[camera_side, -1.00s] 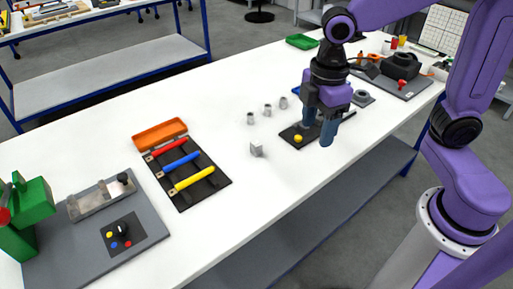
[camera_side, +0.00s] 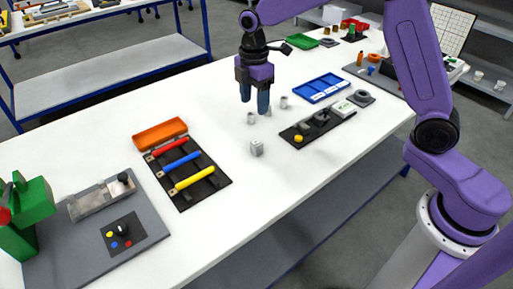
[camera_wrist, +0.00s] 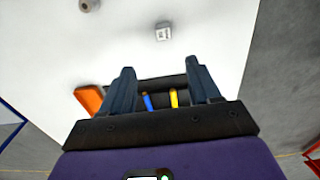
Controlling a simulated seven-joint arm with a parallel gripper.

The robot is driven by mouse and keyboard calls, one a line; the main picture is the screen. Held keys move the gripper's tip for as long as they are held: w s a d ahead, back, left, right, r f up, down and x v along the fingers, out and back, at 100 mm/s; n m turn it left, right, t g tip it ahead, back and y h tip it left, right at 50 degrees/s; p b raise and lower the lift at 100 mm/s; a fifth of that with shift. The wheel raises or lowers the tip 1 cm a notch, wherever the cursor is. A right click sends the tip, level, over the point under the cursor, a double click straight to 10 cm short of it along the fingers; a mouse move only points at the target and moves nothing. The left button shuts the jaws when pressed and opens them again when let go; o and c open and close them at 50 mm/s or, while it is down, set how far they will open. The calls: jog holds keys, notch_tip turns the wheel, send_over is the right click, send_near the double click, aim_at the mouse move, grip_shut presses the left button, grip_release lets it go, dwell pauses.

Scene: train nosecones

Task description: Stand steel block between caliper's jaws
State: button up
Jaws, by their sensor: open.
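A small pale grey piece (camera_side: 256,148) stands alone near the middle of the white table. In the wrist view the same piece (camera_wrist: 164,32) shows a darker patch between pale sides; it is too small to tell whether this is the steel block, the caliper's jaws or both together. My gripper (camera_side: 254,110) points down above the table behind this piece, close to the small grey cylinders. In the wrist view my gripper's two fingers (camera_wrist: 162,82) are spread, with nothing seen between their tips.
A black strip (camera_side: 310,128) with a yellow knob and dark parts lies right, near a blue tray (camera_side: 321,88). A black rack with coloured handles (camera_side: 182,163) and an orange tray (camera_side: 160,133) lie left. The front middle table is clear.

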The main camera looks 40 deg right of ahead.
send_over(256, 143)
jog(key=f, duration=1)
jog(key=shift+w, duration=0.3)
jog(key=f, duration=0.4)
jog(key=shift+s+d, duration=0.15)
jog(key=shift+s, duration=0.2)
jog(key=shift+f, duration=0.6)
grip_shut()
